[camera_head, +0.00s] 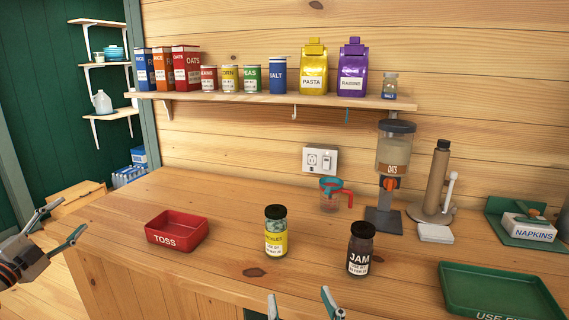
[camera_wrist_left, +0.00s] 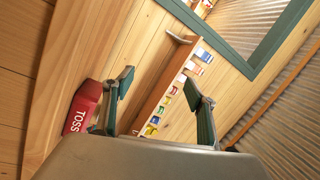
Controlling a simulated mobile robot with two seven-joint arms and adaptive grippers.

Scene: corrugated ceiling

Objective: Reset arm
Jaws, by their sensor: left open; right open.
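My left gripper (camera_head: 63,220) is at the left edge of the head view, beyond the left end of the wooden counter. Its two fingers are spread with nothing between them. In the left wrist view the same gripper (camera_wrist_left: 158,85) shows its fingers apart, the shelf and wall in the background. My right gripper (camera_head: 300,296) is at the bottom edge of the head view, in front of the jars. Only its fingertips show; they are apart, and I see nothing between them.
On the counter (camera_head: 215,278) are a red TOSS tray (camera_head: 177,243), a yellow-labelled jar (camera_head: 276,240), a jam jar (camera_head: 360,255), a measuring cup (camera_head: 330,198), an oats dispenser (camera_head: 393,160) and a green tray (camera_head: 480,275). A stocked shelf (camera_head: 250,98) hangs above.

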